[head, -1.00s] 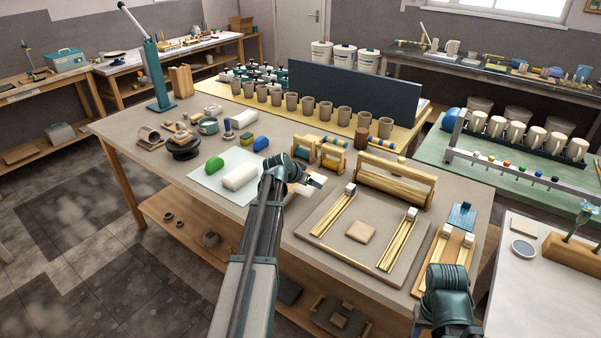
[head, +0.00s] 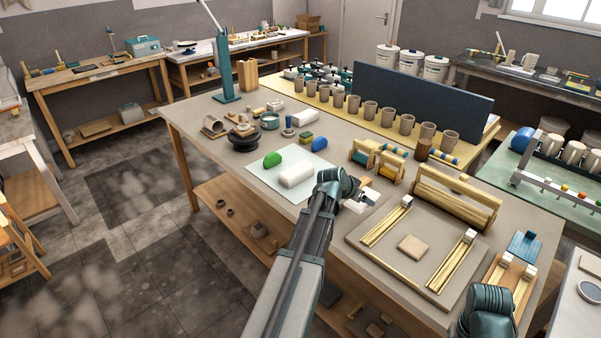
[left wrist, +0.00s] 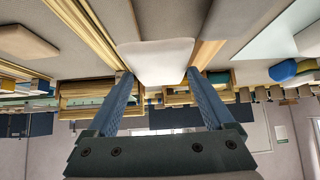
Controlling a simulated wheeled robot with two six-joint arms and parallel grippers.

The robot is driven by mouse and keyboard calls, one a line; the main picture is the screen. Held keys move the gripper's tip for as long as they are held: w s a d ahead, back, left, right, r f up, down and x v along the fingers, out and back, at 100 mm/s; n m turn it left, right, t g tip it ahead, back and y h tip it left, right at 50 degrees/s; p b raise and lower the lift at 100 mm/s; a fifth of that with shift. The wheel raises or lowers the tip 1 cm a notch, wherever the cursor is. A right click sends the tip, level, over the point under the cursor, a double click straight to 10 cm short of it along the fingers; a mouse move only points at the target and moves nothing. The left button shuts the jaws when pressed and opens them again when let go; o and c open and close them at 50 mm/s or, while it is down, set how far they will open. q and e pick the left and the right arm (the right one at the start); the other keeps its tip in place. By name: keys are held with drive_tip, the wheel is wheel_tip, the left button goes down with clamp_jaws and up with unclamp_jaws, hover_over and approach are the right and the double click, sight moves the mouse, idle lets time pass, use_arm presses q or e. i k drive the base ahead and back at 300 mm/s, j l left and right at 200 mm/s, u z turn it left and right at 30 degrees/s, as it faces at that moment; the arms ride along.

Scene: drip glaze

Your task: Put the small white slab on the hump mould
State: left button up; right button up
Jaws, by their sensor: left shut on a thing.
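The small white slab (left wrist: 156,60) is between the two blue fingers of my left gripper (left wrist: 160,85) in the left wrist view, and the fingers are shut on it. In the head view my left gripper (head: 364,196) is over the front part of the table, partly hidden by my own wrist, with the pale slab (head: 354,206) at its tip. I cannot make out with certainty which thing is the hump mould. My right arm shows only its wrist at the lower right of the head view; its fingers are hidden.
Right of my left gripper is a grey board (head: 385,258) with brass rails and a tan slab (head: 412,247). Roller frames (head: 377,158) and a row of cups stand behind.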

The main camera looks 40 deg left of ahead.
sight(297, 168)
drive_tip(key=j+u, duration=0.35)
drive_tip(key=i+j+u, duration=0.15)
drive_tip(key=j+u, duration=0.15)
drive_tip(key=j, duration=0.2)
drive_tip(key=i+j+u, duration=0.15)
drive_tip(key=j+u, duration=0.2)
drive_tip(key=j, duration=0.1)
